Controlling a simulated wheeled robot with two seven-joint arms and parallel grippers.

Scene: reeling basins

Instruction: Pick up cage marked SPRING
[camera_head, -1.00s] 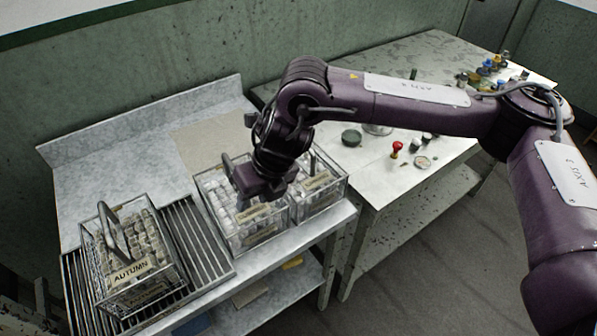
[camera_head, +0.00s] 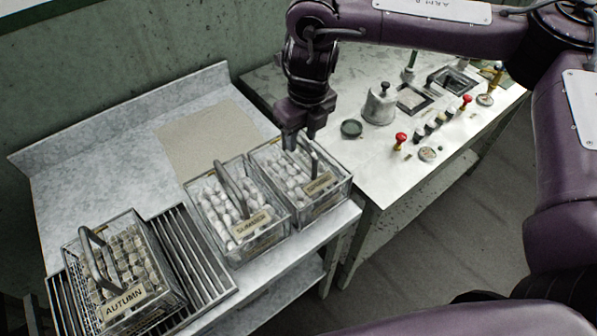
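Three wire cages of pale cocoons stand in a row on the left bench. The right-hand cage (camera_head: 336,200) has a small label (camera_head: 320,184) that appears to read SPRING. Its upright handle (camera_head: 315,160) rises at the middle. My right gripper (camera_head: 301,140) points down just above this cage, by the top of the handle, with its fingers apart and nothing held. I cannot tell whether the handle is between the fingers. My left gripper is out of view.
The SUMMER cage (camera_head: 279,226) stands close beside it on the left. The AUTUMN cage (camera_head: 176,297) is on a slatted rack (camera_head: 196,262) farther left. A second table (camera_head: 375,165) at right holds a grey canister (camera_head: 380,104), a dark dish (camera_head: 351,129) and red-topped knobs.

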